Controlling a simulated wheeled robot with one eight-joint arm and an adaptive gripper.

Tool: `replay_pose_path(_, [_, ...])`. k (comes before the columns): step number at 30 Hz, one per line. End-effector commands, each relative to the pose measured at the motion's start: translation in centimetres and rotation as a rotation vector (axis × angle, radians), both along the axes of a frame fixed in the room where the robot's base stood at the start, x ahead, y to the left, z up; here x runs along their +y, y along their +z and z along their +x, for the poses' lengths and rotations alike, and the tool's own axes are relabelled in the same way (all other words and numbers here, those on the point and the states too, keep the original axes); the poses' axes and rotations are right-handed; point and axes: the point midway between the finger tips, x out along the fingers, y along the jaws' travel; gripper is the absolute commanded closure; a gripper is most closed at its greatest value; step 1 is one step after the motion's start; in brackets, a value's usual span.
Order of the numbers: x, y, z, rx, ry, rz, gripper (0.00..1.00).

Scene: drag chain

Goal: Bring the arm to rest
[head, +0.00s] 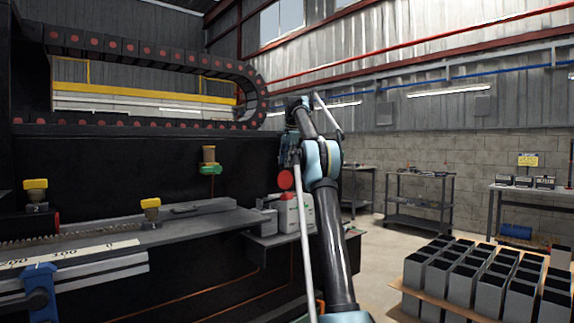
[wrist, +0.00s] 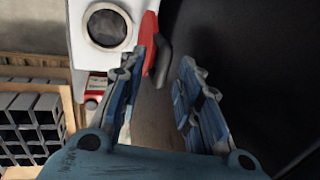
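My arm reaches up and forward in the head view, with its blue-jointed links in the middle of the picture. My gripper (head: 289,150) is near the dark machine's right end, small and partly hidden by my arm. In the wrist view my gripper (wrist: 160,82) has its two blue fingers apart, with a dark gap and nothing held between them. A red part (wrist: 149,38) is close beside the left finger; I cannot tell if they touch. A white unit with a round dark opening (wrist: 108,25) is beyond that finger.
The dark machine (head: 110,180) with its drag chain (head: 150,52) fills the left. A grey-white box (head: 292,213) stands on a ledge below my gripper. Several grey bins (head: 465,283) stand at the lower right. Open floor (head: 376,262) lies between bins and machine.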

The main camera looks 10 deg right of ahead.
Motion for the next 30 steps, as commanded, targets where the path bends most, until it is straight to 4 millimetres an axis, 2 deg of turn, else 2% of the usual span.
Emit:
replay_pose_path(6, [0.4,-0.1,-0.4,0.006,0.014,0.005,0.69])
replay_pose_path(11, [2.2,-0.6,-2.1,0.025,0.101,0.028,0.69])
replay_pose_path(14, [3.0,-0.7,-3.7,0.031,0.160,0.034,0.69])
replay_pose_path(20, [2.4,-0.3,-7.3,0.021,0.220,0.011,0.69])
replay_pose_path(30, [0.5,-1.2,-15.6,-0.003,0.333,-0.042,0.69])
